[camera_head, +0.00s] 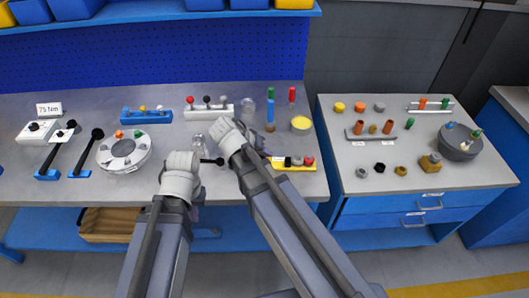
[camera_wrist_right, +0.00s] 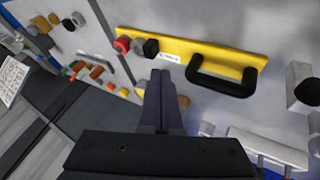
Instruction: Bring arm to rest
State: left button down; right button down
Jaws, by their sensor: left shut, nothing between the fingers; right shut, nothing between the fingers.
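My right gripper (camera_wrist_right: 163,78) is shut and empty in the right wrist view. Its dark fingers lie together over the grey bench, beside a yellow holder (camera_wrist_right: 213,50) with a black handle (camera_wrist_right: 222,83). In the head view my right arm (camera_head: 272,205) reaches up over the left bench to the left of that yellow holder (camera_head: 294,168); its fingertips are hidden there. My left arm (camera_head: 165,235) reaches to the front edge of the same bench, and its fingertips do not show clearly. A round grey flanged part (camera_head: 124,151) sits on the bench at left, apart from both arms.
The left bench (camera_head: 60,108) carries black-handled tools (camera_head: 88,150), a blue rack (camera_head: 146,116), a white rack (camera_head: 208,109) and upright bottles (camera_head: 270,112). The right bench (camera_head: 340,105) holds several small parts and a dark round part (camera_head: 459,143). A gap separates the benches.

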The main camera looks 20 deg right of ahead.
jog(key=shift+s+a+r, duration=0.1)
jog(key=shift+a+r, duration=0.15)
jog(key=shift+r, duration=0.15)
jog(key=s+a+f+n+g+y, duration=0.2)
jog(key=s+a+f+n+y, duration=0.2)
jog(key=s+a+n, duration=0.5)
jog(key=s+a+y, duration=0.1)
jog(key=s+a, duration=0.2)
jog(key=a, duration=0.2)
jog(key=shift+s+a+f+g+y, duration=0.15)
jog(key=shift+g+y, duration=0.15)
jog(key=shift+y, duration=0.1)
dwell(3.0)
